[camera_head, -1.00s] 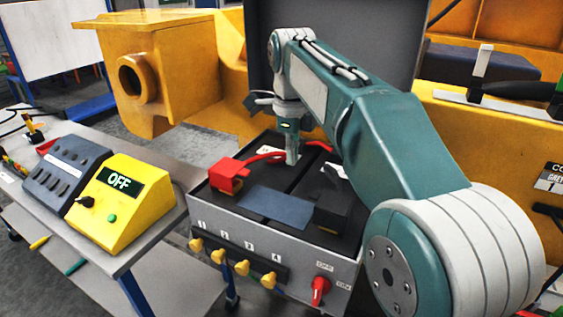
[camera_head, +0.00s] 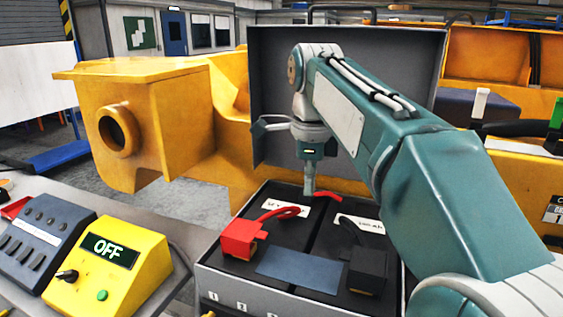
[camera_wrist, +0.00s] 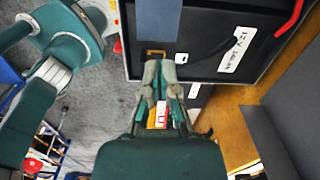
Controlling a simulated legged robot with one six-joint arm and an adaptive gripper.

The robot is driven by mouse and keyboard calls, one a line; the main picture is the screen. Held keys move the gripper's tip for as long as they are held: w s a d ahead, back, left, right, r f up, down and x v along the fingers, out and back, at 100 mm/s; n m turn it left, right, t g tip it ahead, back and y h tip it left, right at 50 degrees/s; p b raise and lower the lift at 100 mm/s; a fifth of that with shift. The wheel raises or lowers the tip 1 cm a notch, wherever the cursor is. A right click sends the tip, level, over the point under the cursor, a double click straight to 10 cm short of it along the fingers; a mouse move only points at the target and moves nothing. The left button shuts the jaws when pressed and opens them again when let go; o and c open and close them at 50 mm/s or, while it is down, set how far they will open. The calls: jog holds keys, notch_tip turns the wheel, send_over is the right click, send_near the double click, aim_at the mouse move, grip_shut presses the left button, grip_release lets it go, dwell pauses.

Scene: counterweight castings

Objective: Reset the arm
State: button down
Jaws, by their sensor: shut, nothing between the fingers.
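My gripper (camera_head: 310,180) points down over the far part of the open grey case (camera_head: 221,278), between the two labels. In the wrist view my gripper (camera_wrist: 159,72) has its fingers together and holds nothing. Its tips appear near the edge of the case; I cannot tell whether they touch anything. A red clamp block (camera_head: 239,239) with a red cable sits in the left part of the case. A black clamp block (camera_head: 367,270) sits in the right part. My arm hides part of the case's right side.
A yellow box (camera_head: 118,262) with an OFF display and a dark switch panel (camera_head: 38,243) stand on the bench at left. The raised grey lid (camera_head: 345,40) rises behind my gripper. A large yellow casting (camera_head: 160,110) stands behind at left.

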jog(key=s+d+f+n+t, duration=0.2)
jog(key=s+d+f+n, duration=0.3)
jog(key=s+f+n, duration=0.3)
jog(key=s+d+f+n+t, duration=0.3)
jog(key=s+d+f+n, duration=0.2)
jog(key=s+f+n, duration=0.4)
jog(key=s+n, duration=0.3)
jog(key=n, duration=0.1)
jog(key=shift+d, duration=0.4)
jog(key=shift+a, duration=0.25)
